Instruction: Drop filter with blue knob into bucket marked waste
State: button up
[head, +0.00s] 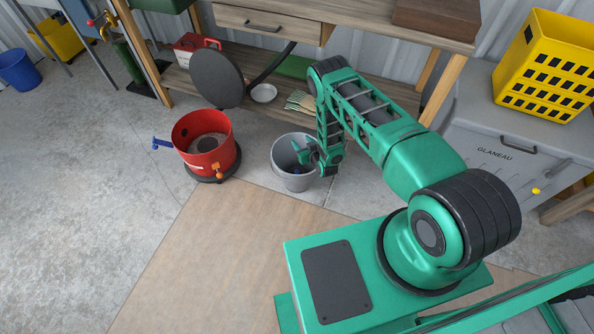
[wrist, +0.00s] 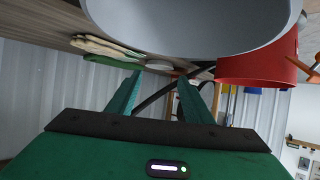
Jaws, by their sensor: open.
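A grey bucket (head: 292,178) stands on the floor; no waste marking can be read on it. My gripper (head: 304,156) is open at the bucket's right rim, its fingers over the opening. Something small and dark blue (head: 296,169) shows inside the bucket below the fingers; I cannot tell for sure whether it is the filter's blue knob. In the wrist view my open gripper (wrist: 158,95) has nothing between its fingers, and the bucket (wrist: 190,28) fills the top. The filter is not clearly visible anywhere.
A red drum (head: 208,150) with a blue tap (head: 161,144) and an orange tap stands left of the bucket, its dark round lid (head: 218,78) raised. A workbench (head: 350,22) with a low shelf is behind. A grey chest (head: 500,150) is right.

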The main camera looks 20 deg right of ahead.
jog(key=v, duration=0.9)
jog(key=shift+s+r, duration=0.15)
jog(key=shift+s, duration=0.15)
